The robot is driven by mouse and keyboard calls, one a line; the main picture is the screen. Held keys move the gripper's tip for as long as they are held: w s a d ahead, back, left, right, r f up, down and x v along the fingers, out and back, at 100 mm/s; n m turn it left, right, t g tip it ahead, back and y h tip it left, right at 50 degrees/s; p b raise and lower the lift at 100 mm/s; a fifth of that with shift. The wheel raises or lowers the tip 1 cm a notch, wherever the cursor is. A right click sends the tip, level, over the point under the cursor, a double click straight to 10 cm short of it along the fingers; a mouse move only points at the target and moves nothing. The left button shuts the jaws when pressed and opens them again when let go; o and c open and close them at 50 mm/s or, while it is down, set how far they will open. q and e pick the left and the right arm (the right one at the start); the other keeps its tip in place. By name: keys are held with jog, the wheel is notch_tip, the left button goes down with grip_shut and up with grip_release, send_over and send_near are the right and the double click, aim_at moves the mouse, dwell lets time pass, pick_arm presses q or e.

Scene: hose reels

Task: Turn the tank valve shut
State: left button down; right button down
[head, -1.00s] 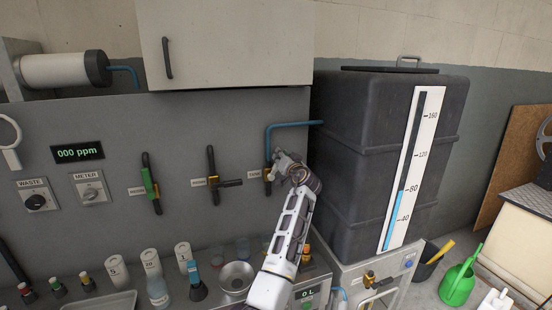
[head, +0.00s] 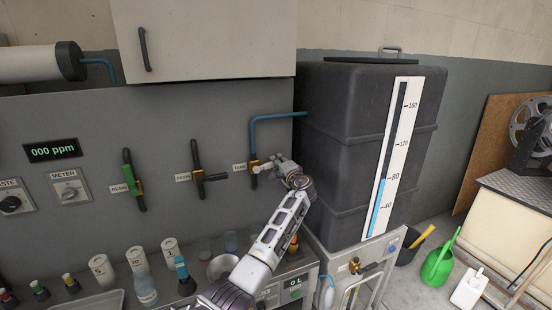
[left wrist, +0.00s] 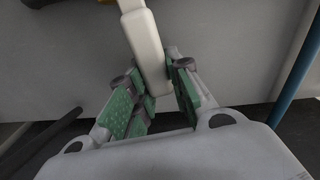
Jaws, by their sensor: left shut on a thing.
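The tank valve (head: 254,166) is a brass fitting on the grey wall panel, at the lower end of a blue pipe, with a TANK label to its left. My left gripper (head: 267,168) reaches it from the right. In the left wrist view, the gripper (left wrist: 159,92) has its green pads closed around a pale cream lever (left wrist: 146,42), the valve's handle. The gripper covers part of the valve in the head view. My right gripper is not in view.
The dark tank (head: 345,140) stands right of the valve, its gauge (head: 391,160) near 80. Other valves (head: 197,172) sit to the left. A sink bench with bottles (head: 145,290) lies below, and a cabinet (head: 205,40) hangs above.

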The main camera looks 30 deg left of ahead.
pick_arm(q)
jog(key=shift+d+f+m, duration=0.15)
jog(key=shift+f+m, duration=0.75)
jog(key=shift+m, duration=0.3)
jog(key=c, duration=1.3)
grip_release()
jog(key=shift+w, duration=0.1)
jog(key=shift+d, duration=0.1)
jog(key=shift+v, duration=5.95)
jog(key=shift+f, duration=0.1)
